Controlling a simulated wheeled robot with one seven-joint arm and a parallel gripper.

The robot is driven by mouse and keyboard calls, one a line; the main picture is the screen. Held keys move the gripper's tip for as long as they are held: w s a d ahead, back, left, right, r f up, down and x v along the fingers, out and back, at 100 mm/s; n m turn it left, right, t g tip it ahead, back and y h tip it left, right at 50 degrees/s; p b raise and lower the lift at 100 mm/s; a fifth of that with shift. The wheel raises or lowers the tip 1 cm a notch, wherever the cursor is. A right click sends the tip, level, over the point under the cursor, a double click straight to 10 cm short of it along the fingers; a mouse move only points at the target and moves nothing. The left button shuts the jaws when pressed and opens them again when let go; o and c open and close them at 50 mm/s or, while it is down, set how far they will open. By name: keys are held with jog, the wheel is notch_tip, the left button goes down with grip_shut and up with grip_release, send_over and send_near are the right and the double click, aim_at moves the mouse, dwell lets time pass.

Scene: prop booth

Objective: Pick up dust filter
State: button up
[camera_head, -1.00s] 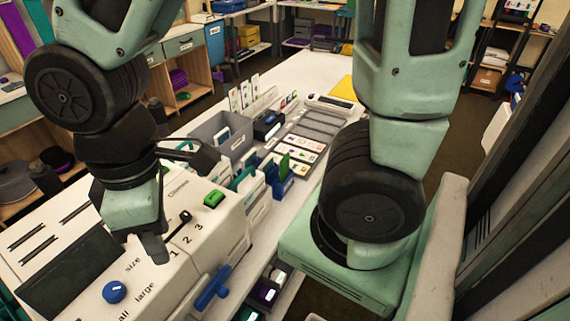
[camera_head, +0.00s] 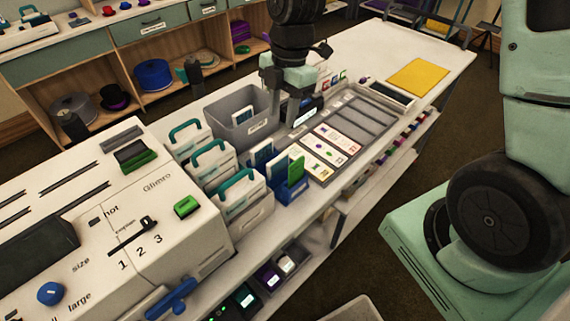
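I cannot tell for sure which thing is the dust filter. A white machine (camera_head: 190,240) marked "Glimro" stands at the lower left, with a slider, a green button (camera_head: 187,206) and a blue knob (camera_head: 50,293). A dark piece with a green front edge (camera_head: 136,160) sits on its far top corner. My gripper (camera_head: 290,112) points down over the counter, beside the grey bin (camera_head: 238,124). Its fingertips are small and partly hidden, so I cannot see whether they are open or hold anything.

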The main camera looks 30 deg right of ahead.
aim_at(278, 158)
jog(key=shift+s+a+f+p, duration=0.3)
jog(key=shift+f+p, duration=0.25)
jog(key=shift+f, duration=1.65)
jog(key=shift+s+a+f+p, duration=0.25)
jog(key=shift+a+f+p, duration=0.2)
jog(key=shift+f, duration=1.75)
jog(key=shift+s+a+f+p, duration=0.3)
jog(key=shift+f+p, duration=0.3)
jog(key=shift+f, duration=1.6)
jog(key=shift+c, duration=0.3)
jog(key=c, duration=0.7)
